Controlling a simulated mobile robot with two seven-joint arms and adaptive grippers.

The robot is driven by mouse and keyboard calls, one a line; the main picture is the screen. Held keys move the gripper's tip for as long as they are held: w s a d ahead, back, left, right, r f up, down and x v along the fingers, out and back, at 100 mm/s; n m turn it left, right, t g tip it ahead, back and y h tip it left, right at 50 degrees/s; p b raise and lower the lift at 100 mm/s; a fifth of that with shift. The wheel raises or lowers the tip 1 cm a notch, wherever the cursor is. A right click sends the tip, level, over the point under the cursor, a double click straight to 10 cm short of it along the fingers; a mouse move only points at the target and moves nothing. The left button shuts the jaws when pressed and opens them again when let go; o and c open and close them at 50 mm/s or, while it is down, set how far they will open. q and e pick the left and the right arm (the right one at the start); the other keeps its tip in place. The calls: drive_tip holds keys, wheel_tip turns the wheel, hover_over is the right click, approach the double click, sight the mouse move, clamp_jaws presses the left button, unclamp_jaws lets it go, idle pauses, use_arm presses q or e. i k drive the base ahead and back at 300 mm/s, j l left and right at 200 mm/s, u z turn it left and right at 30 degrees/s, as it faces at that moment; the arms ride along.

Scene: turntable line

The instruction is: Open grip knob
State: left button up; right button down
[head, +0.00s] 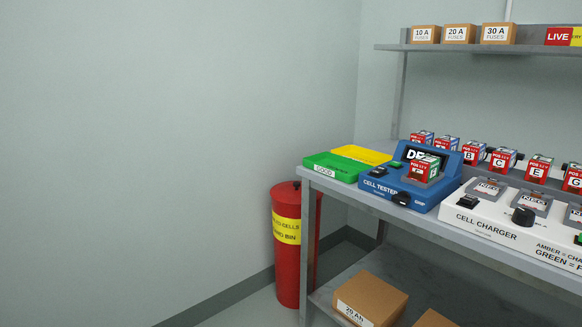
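A blue cell tester (394,187) stands on the grey workbench, right of the middle in the head view. On its front, beside lettering that seems to read GRIP, is a small dark knob (401,198). A red, white and green cell (427,167) sits on top of the tester, in front of its dark display (417,154). A green button (396,165) is at the tester's left. The knob is too small to tell which way it is turned. Neither of my grippers shows in this view.
A white cell charger (487,222) with a black knob (523,216) stands right of the tester. Several cells line the bench behind. Green (331,169) and yellow (362,153) trays lie left. A red bin (287,262) stands beside the bench (303,177). The left floor area is mostly out of view.

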sight(403, 198)
drive_tip(key=i+z, duration=0.1)
drive_tip(key=z, duration=0.6)
drive_tip(key=i+j+z, duration=0.6)
drive_tip(key=j+z, duration=0.25)
drive_tip(key=i+j, duration=0.5)
drive_tip(key=i+j+z, duration=0.1)
drive_tip(key=i+j, duration=0.35)
drive_tip(key=j, duration=0.15)
